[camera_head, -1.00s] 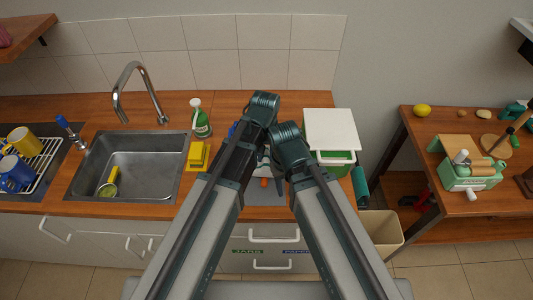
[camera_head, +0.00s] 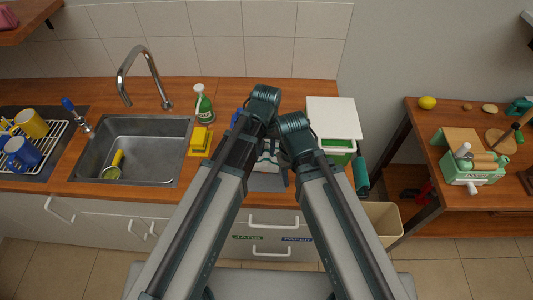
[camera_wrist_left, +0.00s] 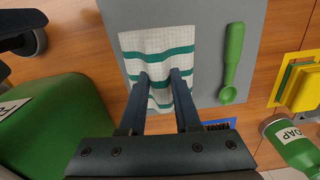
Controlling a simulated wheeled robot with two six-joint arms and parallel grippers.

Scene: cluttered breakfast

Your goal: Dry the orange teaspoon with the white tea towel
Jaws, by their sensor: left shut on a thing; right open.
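The white tea towel (camera_wrist_left: 157,42) with green stripes lies on the grey mat (camera_wrist_left: 208,15) in the left wrist view. My left gripper (camera_wrist_left: 161,78) is shut on the towel, with cloth bunched between its two fingers. A green spoon (camera_wrist_left: 232,60) lies on the mat to the right of the towel. I see no orange teaspoon in either view now. In the head view my arms cover most of the mat and the towel. My right gripper is mostly hidden behind the arms there, beside the left one; its jaws are open and I see nothing held.
A yellow sponge (camera_head: 199,138) and a green soap bottle (camera_head: 204,105) stand left of the arms, beside the sink (camera_head: 135,150). A green container (camera_head: 337,143) with a white top (camera_head: 332,114) stands close on the right. A mug rack (camera_head: 45,155) is far left.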

